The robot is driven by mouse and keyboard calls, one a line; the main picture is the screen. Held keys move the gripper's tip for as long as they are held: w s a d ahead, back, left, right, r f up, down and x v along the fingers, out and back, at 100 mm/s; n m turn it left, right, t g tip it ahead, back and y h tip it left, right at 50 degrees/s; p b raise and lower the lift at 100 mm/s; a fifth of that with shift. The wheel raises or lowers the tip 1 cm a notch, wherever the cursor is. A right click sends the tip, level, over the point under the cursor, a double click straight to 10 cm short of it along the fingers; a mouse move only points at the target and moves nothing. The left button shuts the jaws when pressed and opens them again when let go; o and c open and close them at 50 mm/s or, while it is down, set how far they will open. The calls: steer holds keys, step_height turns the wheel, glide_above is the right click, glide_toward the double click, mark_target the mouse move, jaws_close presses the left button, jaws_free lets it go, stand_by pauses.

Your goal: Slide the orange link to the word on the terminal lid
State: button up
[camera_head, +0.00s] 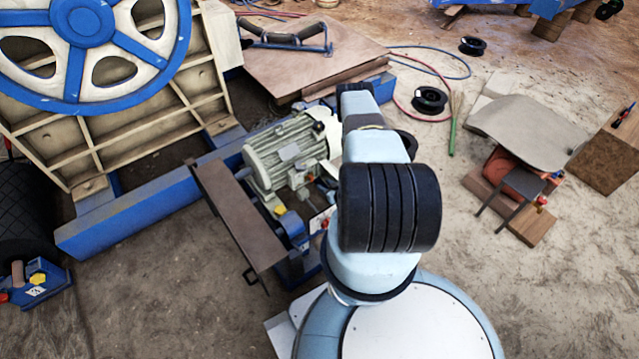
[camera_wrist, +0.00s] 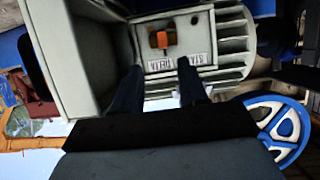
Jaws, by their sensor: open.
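The orange link (camera_wrist: 163,38) is a small block in the wrist view, on the pale grey terminal lid (camera_wrist: 188,22). A white label (camera_wrist: 172,62) with dark letters lies just below the link in the picture; its letters appear upside down and I cannot read them surely. My gripper (camera_wrist: 159,66) is open, its two dark fingers apart. The fingertips reach the label's height in the picture, below the link, with nothing seen between them. Whether they touch the lid I cannot tell. In the head view my arm hides my gripper and the link.
The grey finned motor (camera_head: 287,150) stands beside a long blue beam (camera_head: 160,205). A brown plate (camera_head: 235,212) stands in front of it. The big blue flywheel (camera_head: 83,25) is at upper left. A bent grey sheet (camera_head: 522,125) lies at right. Open floor lies at lower left.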

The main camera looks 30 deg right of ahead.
steer(key=shift+v, duration=2.2)
